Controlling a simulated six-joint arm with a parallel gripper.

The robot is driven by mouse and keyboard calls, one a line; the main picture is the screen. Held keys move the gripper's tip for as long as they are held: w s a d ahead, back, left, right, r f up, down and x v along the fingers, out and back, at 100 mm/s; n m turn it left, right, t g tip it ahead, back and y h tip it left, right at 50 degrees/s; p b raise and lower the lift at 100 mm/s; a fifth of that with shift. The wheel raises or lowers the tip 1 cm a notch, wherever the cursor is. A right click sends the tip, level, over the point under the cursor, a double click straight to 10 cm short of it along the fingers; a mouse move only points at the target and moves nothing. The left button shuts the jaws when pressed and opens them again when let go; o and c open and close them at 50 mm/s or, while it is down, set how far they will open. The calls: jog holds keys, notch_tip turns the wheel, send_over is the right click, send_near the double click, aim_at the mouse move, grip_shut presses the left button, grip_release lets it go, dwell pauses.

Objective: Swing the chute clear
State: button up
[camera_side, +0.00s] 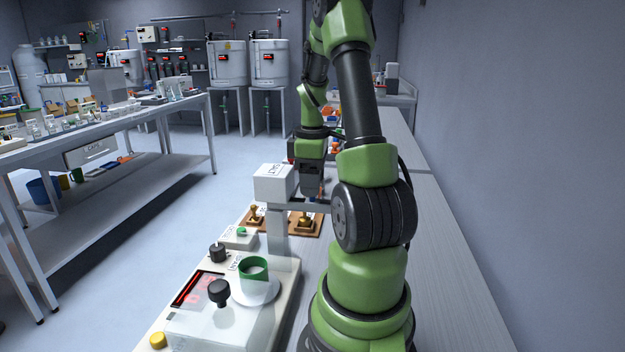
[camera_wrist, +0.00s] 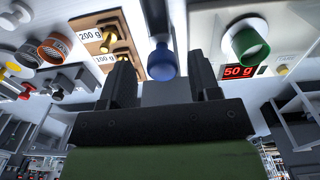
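The white salt hopper box (camera_side: 272,184) stands on a post beside the balance in the side view. A grey horizontal arm (camera_side: 300,206) runs right from the post under my gripper (camera_side: 313,192); I cannot tell whether it is the chute. In the wrist view my gripper (camera_wrist: 162,62) has its two dark fingers wide apart. A blue rounded knob (camera_wrist: 161,66) on a grey stem shows between them, with room on both sides. I see no finger touching it. Its distance along the fingers is unclear. My arm hides part of this area in the side view.
A balance (camera_side: 285,285) carries a green ring-shaped cup (camera_side: 253,268) on its pan. It also shows in the wrist view (camera_wrist: 247,45), near a red 50 g display (camera_wrist: 238,71). Brass weights (camera_side: 304,222) stand on a wooden board (camera_side: 280,232) behind. The bench to the right is clear.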

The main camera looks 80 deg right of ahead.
notch_tip(320, 180, up, 10)
dwell(0.6)
dwell(0.4)
jog(key=w+a+r+m+t+h, duration=0.1)
jog(key=w+a+r+t, duration=0.1)
jog(key=w+a, duration=0.35)
jog(key=w+a+r+t, duration=0.1)
jog(key=w+a+r, duration=0.1)
jog(key=a, duration=0.6)
jog(key=s+a+m+t+y, duration=0.3)
jog(key=s+a+t, duration=0.1)
jog(key=a, duration=1.1)
